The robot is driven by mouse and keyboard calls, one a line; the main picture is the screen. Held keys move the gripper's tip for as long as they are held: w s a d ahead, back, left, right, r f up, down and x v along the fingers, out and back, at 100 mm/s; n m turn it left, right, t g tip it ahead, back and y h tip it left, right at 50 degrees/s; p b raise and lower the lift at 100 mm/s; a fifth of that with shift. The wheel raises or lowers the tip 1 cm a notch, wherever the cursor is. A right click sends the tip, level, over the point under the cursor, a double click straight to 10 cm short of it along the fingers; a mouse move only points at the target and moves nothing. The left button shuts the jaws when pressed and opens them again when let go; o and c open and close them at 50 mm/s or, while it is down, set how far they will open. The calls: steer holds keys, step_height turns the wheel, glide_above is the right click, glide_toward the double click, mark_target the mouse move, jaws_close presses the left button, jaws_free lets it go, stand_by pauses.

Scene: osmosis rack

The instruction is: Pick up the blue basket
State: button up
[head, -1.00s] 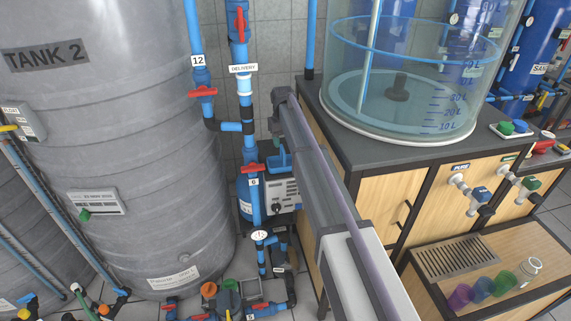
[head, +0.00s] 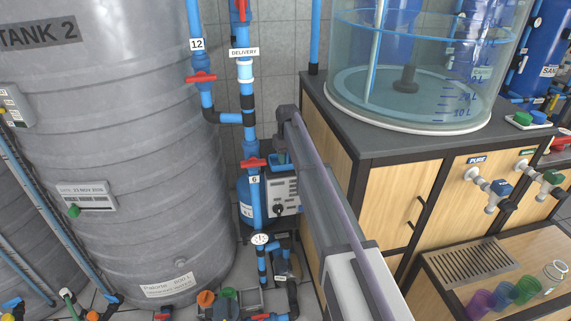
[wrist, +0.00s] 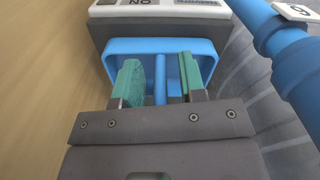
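The blue basket (wrist: 205,47) sits near the grey box in the wrist view, with a blue divider bar (wrist: 160,78) across its middle. My gripper (wrist: 160,82) has two green-padded fingers, one on each side of the bar, with gaps between. The finger tips reach into the basket's outline. In the head view, the basket (head: 272,165) shows small and partly hidden on top of the pump unit, beside the blue pipe. My gripper (head: 282,158) is at the basket there, below the end of my arm.
A blue delivery pipe (head: 247,125) with red valve handles stands just left of the basket. The grey tank (head: 130,150) is farther left. The wooden cabinet (head: 325,145) with the clear tank (head: 420,75) stands close on the right.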

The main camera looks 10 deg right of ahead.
jaws_close()
